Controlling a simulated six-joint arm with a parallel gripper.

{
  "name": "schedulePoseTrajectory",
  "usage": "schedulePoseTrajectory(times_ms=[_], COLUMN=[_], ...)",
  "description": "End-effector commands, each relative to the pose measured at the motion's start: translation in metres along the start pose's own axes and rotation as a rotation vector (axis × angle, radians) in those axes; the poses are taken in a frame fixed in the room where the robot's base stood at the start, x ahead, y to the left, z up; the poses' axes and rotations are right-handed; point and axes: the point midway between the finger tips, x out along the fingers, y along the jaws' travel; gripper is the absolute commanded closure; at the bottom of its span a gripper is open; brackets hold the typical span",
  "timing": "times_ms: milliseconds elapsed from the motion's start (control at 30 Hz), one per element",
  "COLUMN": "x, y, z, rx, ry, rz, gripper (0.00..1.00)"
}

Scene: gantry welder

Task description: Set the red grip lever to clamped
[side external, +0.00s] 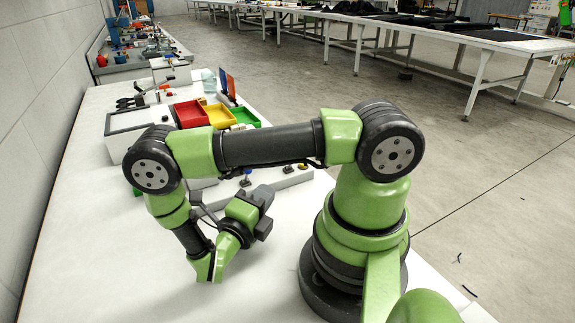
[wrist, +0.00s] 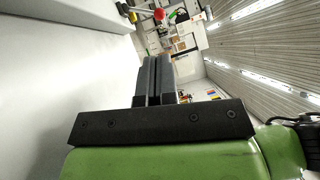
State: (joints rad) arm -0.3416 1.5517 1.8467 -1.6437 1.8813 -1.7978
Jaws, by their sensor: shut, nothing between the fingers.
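A red ball grip (wrist: 159,14) on a short grey rod shows at the top of the wrist view, beyond my fingertips; it looks like the red grip lever. The rod runs left toward a small yellow and dark base (wrist: 127,11). In the side view I cannot pick this lever out with certainty, as my arm covers part of the bench. My gripper (wrist: 157,62) has its two dark fingers together and empty, apart from the lever. In the side view my gripper (side external: 261,200) is held low over the near part of the bench. Whether the lever is clamped cannot be told.
Red (side external: 190,114), yellow (side external: 219,116) and green (side external: 244,116) bins stand beyond my arm. A white box (side external: 122,132) stands at the left. A blue-based knob (side external: 245,180) sits near a grey rail. The near white bench top (side external: 95,265) is clear.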

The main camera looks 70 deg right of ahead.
Motion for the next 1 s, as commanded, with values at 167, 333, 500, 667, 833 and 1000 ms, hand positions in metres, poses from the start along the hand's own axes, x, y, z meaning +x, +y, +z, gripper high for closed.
schedulePoseTrajectory(times_ms=[167,333,500,667,833,1000], x=[0.039,0.070,0.091,0.102,0.105,0.105], y=[0.000,0.000,0.000,0.000,0.000,0.000], z=[-0.002,-0.002,-0.001,-0.001,-0.001,-0.001], rx=[-0.004,-0.002,0.000,0.001,0.002,0.002], ry=[0.010,0.009,0.006,0.003,0.002,0.001], rz=[-0.002,0.000,0.001,0.002,0.002,0.002], gripper=[1.00,1.00,1.00,1.00,1.00,1.00])
